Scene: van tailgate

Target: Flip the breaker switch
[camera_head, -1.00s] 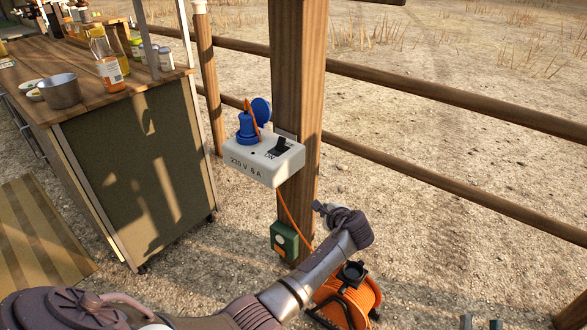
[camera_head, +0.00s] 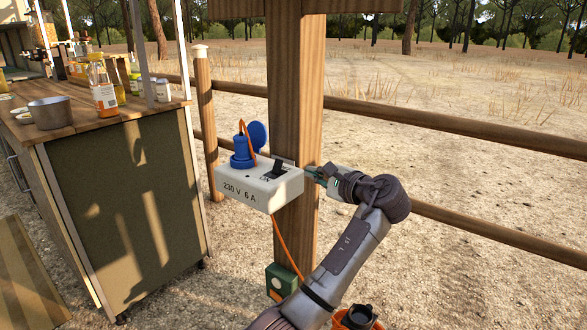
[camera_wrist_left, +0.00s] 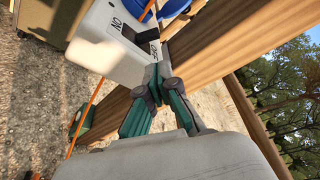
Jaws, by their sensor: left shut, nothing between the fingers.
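The breaker switch (camera_head: 279,168) is a black rocker on top of a white box (camera_head: 258,190) marked 230 V 6 A, mounted on a wooden post. My left gripper (camera_head: 311,172) is shut and empty, with its fingertips just right of the box, close to the switch's side. In the left wrist view, the green-padded fingers (camera_wrist_left: 155,84) meet at the tips near the edge of the box (camera_wrist_left: 105,45). The black switch (camera_wrist_left: 128,35) shows beyond them, with ON lettering beside it. I cannot tell whether the tips touch the box. My right gripper is not in view.
A blue plug (camera_head: 243,152) with an orange cable stands in the box, left of the switch. The wooden post (camera_head: 296,110) rises behind it. A counter (camera_head: 90,122) with a pot and bottles stands left. A green box (camera_head: 281,281) and orange reel (camera_head: 352,318) are below.

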